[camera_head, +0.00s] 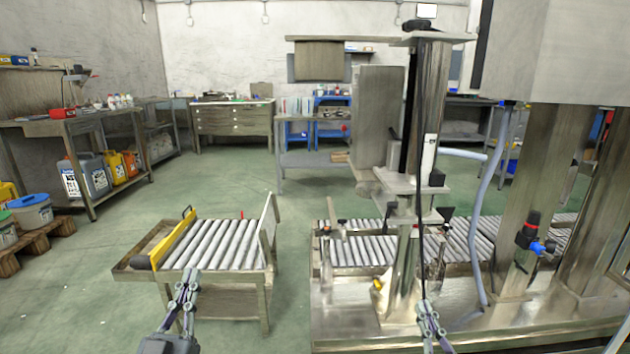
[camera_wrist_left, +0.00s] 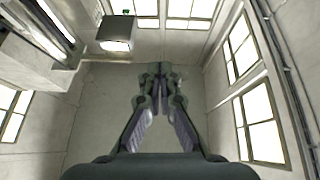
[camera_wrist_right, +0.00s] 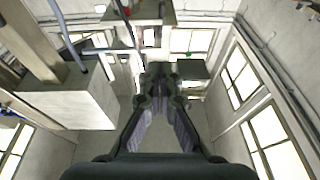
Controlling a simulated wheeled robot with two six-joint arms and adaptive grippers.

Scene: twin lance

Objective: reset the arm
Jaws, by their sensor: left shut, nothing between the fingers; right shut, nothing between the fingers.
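My left gripper (camera_head: 190,282) is shut and empty in the head view, in front of the small roller table at the lower left. Its closed fingers also show in the left wrist view (camera_wrist_left: 160,78), with walls and windows behind them. My right gripper (camera_head: 424,308) is shut and empty in the head view, low in front of the machine's metal base. Its closed fingers also show in the right wrist view (camera_wrist_right: 160,75). Neither gripper clearly touches anything.
The roller table (camera_head: 262,285) has a yellow side bar (camera_head: 175,240). To the right stands a machine with a vertical column (camera_head: 428,120), a roller conveyor (camera_head: 365,249) and a grey hose (camera_head: 479,210). Workbenches line the walls. Green floor (camera_head: 120,240) is open at left.

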